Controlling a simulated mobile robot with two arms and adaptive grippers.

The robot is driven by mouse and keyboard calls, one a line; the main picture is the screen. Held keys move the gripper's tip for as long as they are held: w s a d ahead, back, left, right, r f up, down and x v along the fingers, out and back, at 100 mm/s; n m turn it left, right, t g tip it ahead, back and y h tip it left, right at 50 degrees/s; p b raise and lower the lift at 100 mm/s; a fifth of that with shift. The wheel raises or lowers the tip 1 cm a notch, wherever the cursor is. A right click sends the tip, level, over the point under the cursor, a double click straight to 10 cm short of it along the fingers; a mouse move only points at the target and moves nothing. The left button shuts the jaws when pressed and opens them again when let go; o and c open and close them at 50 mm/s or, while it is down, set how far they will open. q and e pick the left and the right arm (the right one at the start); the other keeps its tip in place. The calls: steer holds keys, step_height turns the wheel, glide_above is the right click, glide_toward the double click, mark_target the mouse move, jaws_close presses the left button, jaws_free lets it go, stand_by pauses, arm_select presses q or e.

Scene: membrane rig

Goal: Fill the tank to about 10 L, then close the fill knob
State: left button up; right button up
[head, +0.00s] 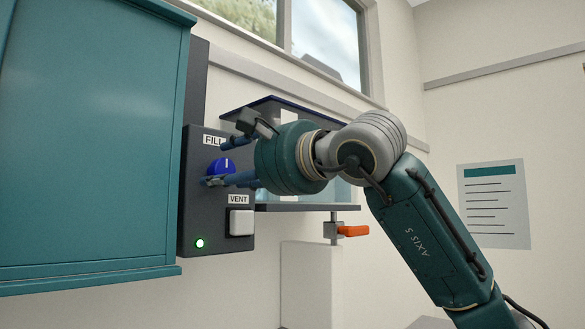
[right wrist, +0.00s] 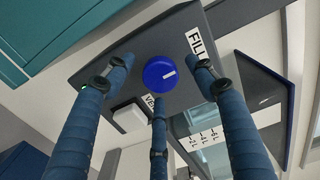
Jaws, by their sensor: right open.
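In the right wrist view the knob (right wrist: 158,74) sits between the fingertips. My right gripper (head: 217,163) is open, its three fingers spread around the knob; I cannot tell whether any touches it. The clear tank (head: 345,193) stands behind my right wrist, largely hidden. My left gripper is not in view.
A white VENT button (head: 241,222) and a lit green lamp (head: 200,243) are low on the panel. A teal cabinet (head: 85,140) stands close on the left. An orange valve handle (head: 353,231) hangs below the tank shelf. A notice (head: 493,205) is on the right wall.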

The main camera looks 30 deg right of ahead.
steer(key=b+v, duration=0.1)
steer(key=v, duration=0.3)
steer(key=shift+s+d, duration=0.1)
steer(key=shift+s, duration=0.1)
steer(key=v, duration=0.3)
steer(key=shift+r+b, duration=0.1)
steer(key=shift+b, duration=0.25)
